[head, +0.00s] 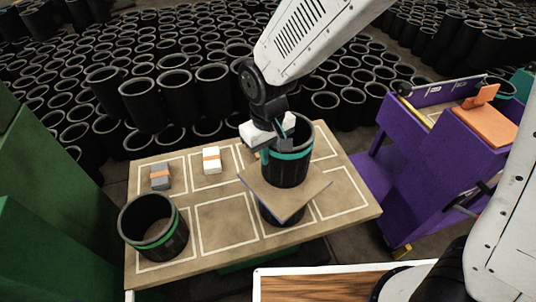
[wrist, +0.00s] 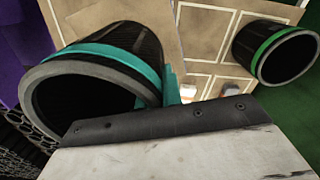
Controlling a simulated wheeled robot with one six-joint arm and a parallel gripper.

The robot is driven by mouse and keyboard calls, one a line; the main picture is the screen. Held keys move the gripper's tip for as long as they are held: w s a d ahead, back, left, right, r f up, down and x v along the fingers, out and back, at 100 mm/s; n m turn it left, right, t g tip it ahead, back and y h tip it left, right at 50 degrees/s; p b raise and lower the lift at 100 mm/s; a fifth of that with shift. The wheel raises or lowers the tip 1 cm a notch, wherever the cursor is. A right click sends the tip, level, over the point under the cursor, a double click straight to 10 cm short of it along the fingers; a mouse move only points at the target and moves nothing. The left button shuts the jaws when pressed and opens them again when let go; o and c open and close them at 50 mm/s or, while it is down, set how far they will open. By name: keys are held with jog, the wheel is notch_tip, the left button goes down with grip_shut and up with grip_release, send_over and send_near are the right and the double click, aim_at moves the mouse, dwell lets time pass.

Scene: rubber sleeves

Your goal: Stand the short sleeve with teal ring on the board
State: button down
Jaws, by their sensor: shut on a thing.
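The short black sleeve with the teal ring (head: 292,156) is upright over the board (head: 302,197); I cannot tell whether its lower end touches it.
A wider sleeve with a green ring (head: 153,227) stands at the table's left front. Two small banded blocks, one grey (head: 160,176) and one white (head: 211,160), lie at the back. Marked rectangles on the table (head: 225,222) are bare between. A purple cart (head: 440,150) stands right.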

jog(key=shift+f, duration=0.6)
jog(key=shift+f, duration=0.5)
jog(key=c, duration=1.6)
grip_release()
jog(key=shift+o, duration=0.2)
notch_tip(320, 180, up, 13)
jog(key=shift+r, duration=0.15)
